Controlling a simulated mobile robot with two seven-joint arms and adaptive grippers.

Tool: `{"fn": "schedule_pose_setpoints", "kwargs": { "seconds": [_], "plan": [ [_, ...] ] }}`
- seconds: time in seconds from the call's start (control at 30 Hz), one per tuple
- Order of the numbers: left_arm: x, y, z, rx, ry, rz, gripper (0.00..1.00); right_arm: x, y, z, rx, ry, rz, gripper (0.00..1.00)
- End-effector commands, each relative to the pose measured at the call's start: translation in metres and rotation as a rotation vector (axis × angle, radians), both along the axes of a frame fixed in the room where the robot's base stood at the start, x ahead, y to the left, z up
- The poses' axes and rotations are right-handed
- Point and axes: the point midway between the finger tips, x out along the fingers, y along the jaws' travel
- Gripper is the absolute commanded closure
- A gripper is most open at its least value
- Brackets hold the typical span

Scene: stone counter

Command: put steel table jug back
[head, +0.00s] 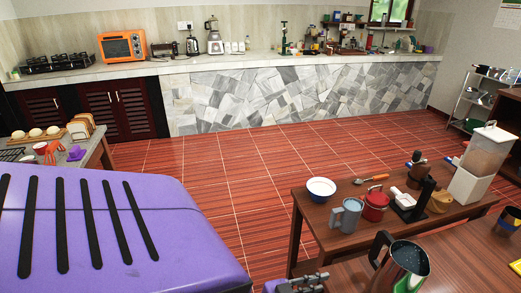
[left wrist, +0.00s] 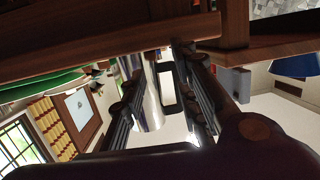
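The steel table jug (head: 409,262) stands on the near wooden table at the bottom right of the head view, its black handle (head: 380,246) to the left. Its lower part is cut off by the picture edge. My left gripper (head: 303,285) shows only in part at the bottom edge, left of the jug and apart from it. In the left wrist view, its fingers (left wrist: 158,55) are spread, with the shiny jug (left wrist: 151,95) and its black handle (left wrist: 168,84) seen between them. No finger visibly closes on the handle. My right gripper is not in view.
A stone counter (head: 270,95) runs along the back wall. Red floor (head: 205,190) lies open between.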

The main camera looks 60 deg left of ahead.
Motion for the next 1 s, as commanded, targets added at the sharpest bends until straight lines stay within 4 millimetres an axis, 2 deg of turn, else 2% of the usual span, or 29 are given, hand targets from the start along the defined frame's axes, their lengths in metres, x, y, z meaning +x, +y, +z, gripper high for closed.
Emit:
{"fn": "schedule_pose_setpoints", "kwargs": {
  "seconds": [0.03,0.1,0.2,0.3,0.4,0.5,0.77,0.87,1.0],
  "plan": [
    [-0.04,-0.011,-0.032,0.005,0.097,0.044,0.71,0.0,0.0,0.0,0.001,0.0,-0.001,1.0],
    [-0.088,-0.023,-0.066,0.033,0.225,0.093,0.71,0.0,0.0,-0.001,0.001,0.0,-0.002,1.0],
    [-0.155,-0.038,-0.101,0.074,0.4,0.154,0.71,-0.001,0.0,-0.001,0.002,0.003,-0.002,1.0],
    [-0.206,-0.048,-0.119,0.107,0.535,0.196,0.71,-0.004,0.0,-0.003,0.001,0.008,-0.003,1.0],
    [-0.236,-0.054,-0.128,0.127,0.615,0.218,0.71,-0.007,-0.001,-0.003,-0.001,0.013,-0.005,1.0],
    [-0.246,-0.056,-0.13,0.136,0.644,0.223,0.71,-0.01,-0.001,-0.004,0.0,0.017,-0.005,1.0],
    [-0.246,-0.056,-0.13,0.135,0.644,0.221,0.71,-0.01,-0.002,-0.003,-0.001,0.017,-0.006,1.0],
    [-0.241,-0.057,-0.12,0.132,0.634,0.22,0.71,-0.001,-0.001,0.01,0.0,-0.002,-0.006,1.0],
    [-0.227,-0.063,-0.089,0.118,0.604,0.213,0.71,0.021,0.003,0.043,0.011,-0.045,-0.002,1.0]
  ]
}}
